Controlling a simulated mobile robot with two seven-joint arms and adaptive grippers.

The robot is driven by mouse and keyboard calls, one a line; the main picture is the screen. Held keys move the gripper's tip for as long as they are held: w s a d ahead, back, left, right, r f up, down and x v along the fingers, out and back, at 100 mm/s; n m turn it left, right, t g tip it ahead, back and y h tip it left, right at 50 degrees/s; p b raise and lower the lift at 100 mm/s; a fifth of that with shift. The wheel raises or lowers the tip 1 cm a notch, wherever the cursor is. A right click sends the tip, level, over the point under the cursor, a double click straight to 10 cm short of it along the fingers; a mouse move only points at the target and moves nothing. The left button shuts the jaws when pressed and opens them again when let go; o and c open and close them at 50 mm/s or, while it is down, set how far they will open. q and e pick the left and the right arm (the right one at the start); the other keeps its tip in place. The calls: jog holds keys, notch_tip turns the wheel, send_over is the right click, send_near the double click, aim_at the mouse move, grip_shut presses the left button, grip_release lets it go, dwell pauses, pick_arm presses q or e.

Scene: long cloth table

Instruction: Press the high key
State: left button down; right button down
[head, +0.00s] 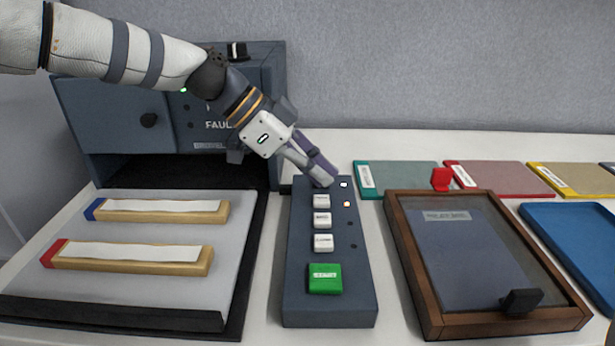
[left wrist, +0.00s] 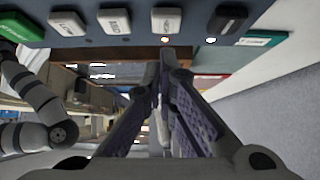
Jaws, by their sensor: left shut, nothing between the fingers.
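A dark blue key box (head: 356,295) stands on the table. It has a column of white keys: the far one (head: 321,201), the middle one (head: 322,219) and the near one (head: 323,242), with a green key (head: 325,278) at the near end.
A white light (head: 344,184) and an orange light (head: 347,204) are lit on the box; two lower ones look dark. A wooden frame (head: 402,250) stands close on the right. A tray (head: 240,215) with two wooden bars lies left, before a blue-grey cabinet (head: 110,110).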

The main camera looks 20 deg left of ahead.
aim_at(303, 203)
pick_arm(q)
jog(key=a+r, duration=0.2)
jog(key=shift+w+a+r, duration=0.1)
jog(key=shift+a+r, duration=0.1)
jog(key=shift+a, duration=0.15)
jog(key=v, duration=0.7)
jog(key=shift+s+d+r, duration=0.15)
jog(key=shift+s+d, duration=0.1)
jog(key=shift+s, duration=0.15)
